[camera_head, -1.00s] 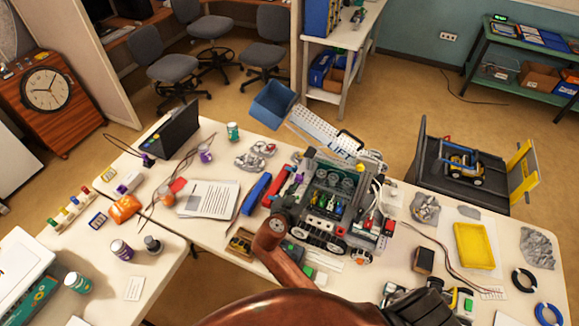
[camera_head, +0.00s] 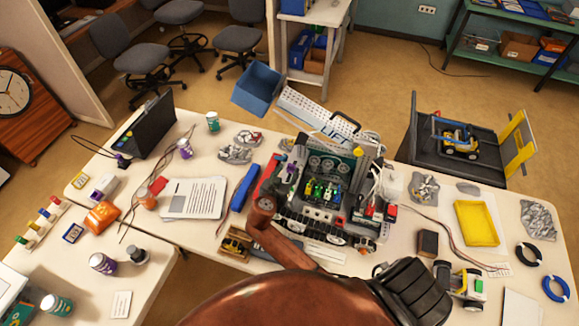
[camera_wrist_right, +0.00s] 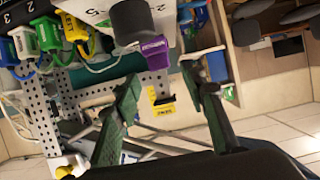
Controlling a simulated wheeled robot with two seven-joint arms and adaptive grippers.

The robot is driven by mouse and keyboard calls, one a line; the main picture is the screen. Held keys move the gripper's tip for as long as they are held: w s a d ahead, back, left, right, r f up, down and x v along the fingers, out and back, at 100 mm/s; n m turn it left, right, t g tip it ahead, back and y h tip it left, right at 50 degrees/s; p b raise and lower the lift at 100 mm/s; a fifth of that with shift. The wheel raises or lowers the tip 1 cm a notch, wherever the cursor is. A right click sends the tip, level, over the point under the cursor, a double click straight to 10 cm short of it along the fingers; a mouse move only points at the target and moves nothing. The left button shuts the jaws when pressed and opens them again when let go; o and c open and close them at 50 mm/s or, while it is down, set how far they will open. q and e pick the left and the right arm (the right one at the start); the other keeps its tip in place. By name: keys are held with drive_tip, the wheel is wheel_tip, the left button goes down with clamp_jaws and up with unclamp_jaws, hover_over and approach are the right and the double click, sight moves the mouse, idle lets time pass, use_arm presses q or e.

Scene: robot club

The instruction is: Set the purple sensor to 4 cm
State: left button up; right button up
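The purple sensor (camera_wrist_right: 154,52) is a small purple block under a black cylinder in the right wrist view. It also shows as a small purple spot (camera_head: 291,173) at the left side of the grey pegboard robot kit (camera_head: 330,165) in the head view. My right gripper (camera_wrist_right: 163,73) is open, its two dark green fingers spread. The sensor is seen between and just beyond the fingertips; I cannot tell whether they touch it. A yellow label (camera_wrist_right: 164,108) with a black edge shows between the fingers. In the head view my brown right arm partly hides the kit's left front. My left gripper is not seen.
Coloured plugs (camera_wrist_right: 50,35) and a perforated grey plate (camera_wrist_right: 80,90) crowd the gripper's left. On the table are a blue bar (camera_head: 245,188), papers (camera_head: 195,198), a yellow tray (camera_head: 477,222), a small vehicle (camera_head: 465,285) and a dark block (camera_head: 428,243).

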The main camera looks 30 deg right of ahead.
sight(291, 166)
drive_tip(key=shift+x, duration=1.95)
drive_tip(key=shift+c, duration=0.4)
clamp_jaws()
